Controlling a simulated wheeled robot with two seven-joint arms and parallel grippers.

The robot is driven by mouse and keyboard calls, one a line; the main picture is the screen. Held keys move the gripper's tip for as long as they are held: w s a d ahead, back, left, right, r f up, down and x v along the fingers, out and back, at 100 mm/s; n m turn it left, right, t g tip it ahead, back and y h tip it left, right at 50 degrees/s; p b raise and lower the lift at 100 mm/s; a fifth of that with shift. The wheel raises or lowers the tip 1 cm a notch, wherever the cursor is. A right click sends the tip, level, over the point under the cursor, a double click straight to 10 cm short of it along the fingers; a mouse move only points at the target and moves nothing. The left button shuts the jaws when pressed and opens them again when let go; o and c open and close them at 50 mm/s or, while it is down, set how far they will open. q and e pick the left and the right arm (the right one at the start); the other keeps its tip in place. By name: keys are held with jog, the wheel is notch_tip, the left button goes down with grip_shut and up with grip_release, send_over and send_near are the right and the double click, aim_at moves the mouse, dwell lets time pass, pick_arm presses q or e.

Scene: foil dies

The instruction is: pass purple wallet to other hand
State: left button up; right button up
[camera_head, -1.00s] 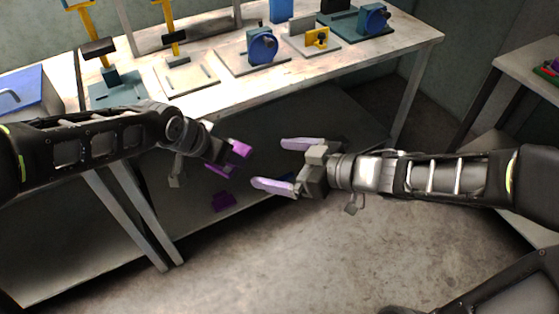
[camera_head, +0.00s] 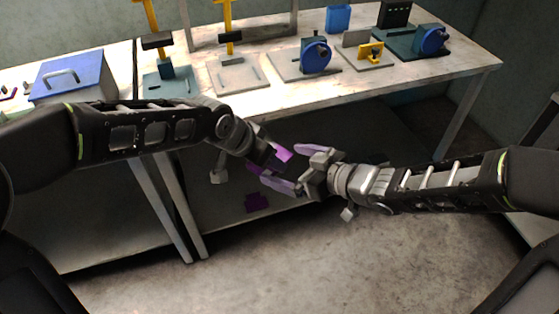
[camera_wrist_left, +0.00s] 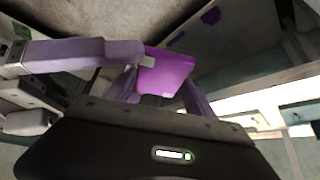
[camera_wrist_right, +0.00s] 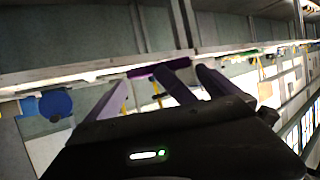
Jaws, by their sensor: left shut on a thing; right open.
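The purple wallet (camera_head: 283,151) is held by my left gripper (camera_head: 270,158), which is shut on it above the floor in front of the bench. In the left wrist view the wallet (camera_wrist_left: 168,72) sticks out beyond the fingertips. My right gripper (camera_head: 282,165) is open and faces it from the right, its lilac fingers on either side of the wallet's end. One right finger (camera_wrist_left: 85,53) reaches beside the wallet in the left wrist view. In the right wrist view only a thin purple edge of the wallet (camera_wrist_right: 158,68) shows; I cannot tell whether the right fingers touch it.
A workbench (camera_head: 275,100) behind the arms carries a blue box (camera_head: 70,76), yellow-handled presses (camera_head: 155,40) and blue-wheeled devices (camera_head: 316,57). Another purple piece (camera_head: 257,202) lies low beneath the bench. Floor in front (camera_head: 330,265) is clear.

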jog(key=shift+x, duration=1.65)
jog(key=shift+s, duration=0.1)
jog(key=c, duration=1)
pick_arm(q)
jog(key=o, duration=1.5)
pick_arm(e)
jog(key=shift+c, duration=0.6)
pick_arm(q)
jog(key=shift+r, duration=0.1)
jog(key=v, duration=1.1)
jog(key=shift+s+a+r, duration=0.2)
jog(key=shift+r, duration=0.1)
